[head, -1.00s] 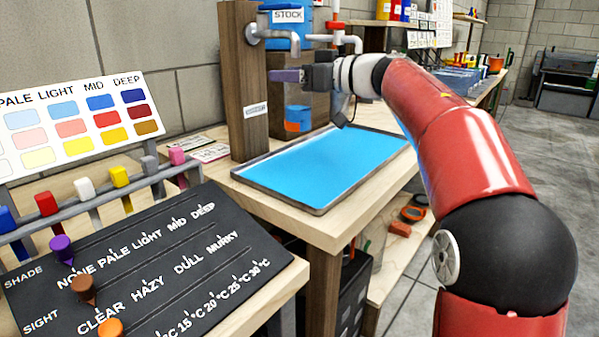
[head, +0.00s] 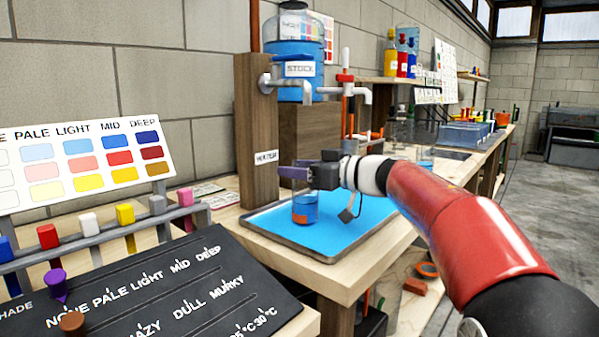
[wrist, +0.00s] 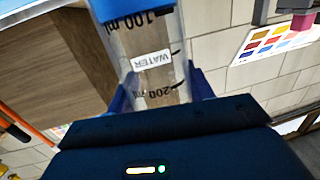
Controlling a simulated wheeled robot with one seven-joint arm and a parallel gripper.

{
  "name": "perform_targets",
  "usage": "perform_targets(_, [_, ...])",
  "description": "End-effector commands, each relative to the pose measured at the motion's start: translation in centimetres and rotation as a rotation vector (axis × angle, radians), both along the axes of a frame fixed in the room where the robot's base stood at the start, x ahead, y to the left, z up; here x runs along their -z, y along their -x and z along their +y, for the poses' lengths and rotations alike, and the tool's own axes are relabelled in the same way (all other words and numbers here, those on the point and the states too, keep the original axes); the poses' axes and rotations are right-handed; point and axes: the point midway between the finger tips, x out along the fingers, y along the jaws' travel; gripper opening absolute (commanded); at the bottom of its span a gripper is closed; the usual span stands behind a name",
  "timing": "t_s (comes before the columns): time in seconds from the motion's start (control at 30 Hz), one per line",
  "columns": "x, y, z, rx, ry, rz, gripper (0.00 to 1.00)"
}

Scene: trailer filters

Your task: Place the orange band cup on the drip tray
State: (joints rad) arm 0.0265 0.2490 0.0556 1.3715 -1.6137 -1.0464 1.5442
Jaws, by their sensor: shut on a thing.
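The orange band cup (head: 305,206) is a small clear cup with blue liquid and an orange patch low on its side. It is upright over the left part of the blue drip tray (head: 345,252). I cannot tell whether its base touches the tray. My gripper (head: 296,173) is shut on the cup near its top. In the wrist view the clear cup (wrist: 147,75) sits between the blue fingers, with 100 ml and 200 ml marks and blue at the frame's top. The fingers hide part of the cup.
A wooden post (head: 257,130) with a pipe stands close behind and left of the cup. A stock tank (head: 297,60) and a red-handled tap (head: 346,85) are behind. A black slider panel (head: 150,290) lies at the front left. The tray's right part looks clear.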

Motion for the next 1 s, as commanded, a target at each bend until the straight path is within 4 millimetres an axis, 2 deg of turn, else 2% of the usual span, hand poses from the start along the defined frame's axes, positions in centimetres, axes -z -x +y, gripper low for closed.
perform_targets(0.17, [0.1, 0.0, 0.0, 0.000, 0.000, 0.000, 0.08])
perform_targets(0.2, [0.2, 0.0, 0.0, 0.000, 0.001, 0.000, 0.54])
perform_targets(0.37, [0.2, 0.0, 0.0, 0.000, 0.001, 0.000, 0.74])
perform_targets(0.7, [-0.1, 0.0, -0.2, 0.001, 0.000, 0.000, 0.74])
perform_targets(0.87, [-0.3, 1.1, -2.3, 0.005, 0.001, -0.001, 0.74])
perform_targets(1.0, [-0.5, 2.6, -5.1, 0.006, 0.001, 0.000, 0.74])
